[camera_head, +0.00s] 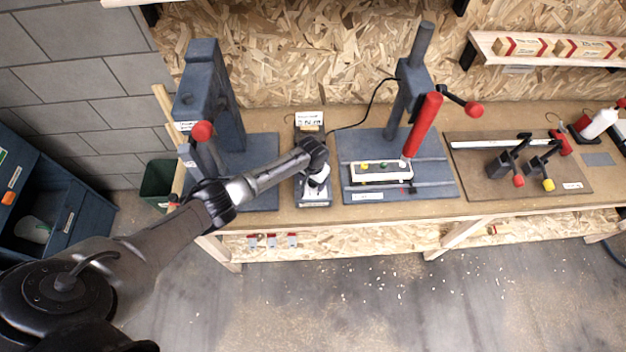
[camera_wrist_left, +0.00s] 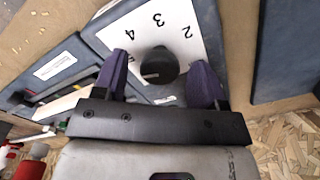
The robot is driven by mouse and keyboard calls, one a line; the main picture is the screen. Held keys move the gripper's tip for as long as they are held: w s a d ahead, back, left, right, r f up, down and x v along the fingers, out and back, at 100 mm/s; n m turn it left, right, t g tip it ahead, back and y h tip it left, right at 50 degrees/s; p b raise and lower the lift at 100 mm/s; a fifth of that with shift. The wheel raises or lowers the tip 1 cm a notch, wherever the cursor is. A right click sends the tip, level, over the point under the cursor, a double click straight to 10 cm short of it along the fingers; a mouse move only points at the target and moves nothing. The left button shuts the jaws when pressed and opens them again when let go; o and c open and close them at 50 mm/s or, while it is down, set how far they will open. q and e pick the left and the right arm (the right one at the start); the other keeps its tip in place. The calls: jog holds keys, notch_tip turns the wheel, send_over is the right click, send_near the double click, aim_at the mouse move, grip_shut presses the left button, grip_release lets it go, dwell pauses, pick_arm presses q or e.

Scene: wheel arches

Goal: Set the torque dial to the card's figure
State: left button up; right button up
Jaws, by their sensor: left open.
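The torque dial is a round black knob (camera_wrist_left: 158,66) on a white plate (camera_wrist_left: 182,18) printed with 2, 3, 4 and a partly hidden 5. A pale mark on the knob points left, towards the side of the 5. My left gripper (camera_wrist_left: 159,60) is open, with one purple finger on each side of the knob; I cannot tell whether they touch it. In the head view my left gripper (camera_head: 318,180) is over the narrow dial unit (camera_head: 313,204) and hides the knob. A white card (camera_head: 309,119) stands behind the unit; its print is too small to read.
A blue-grey press (camera_head: 209,90) stands left of the unit. A lever press (camera_head: 402,100) with a red handle (camera_head: 422,124) stands to the right. Clamps with red and yellow tips sit on a brown board (camera_head: 470,180) farther right. The bench front edge is close.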

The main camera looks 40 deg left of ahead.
pick_arm(q)
jog(key=c, duration=0.9)
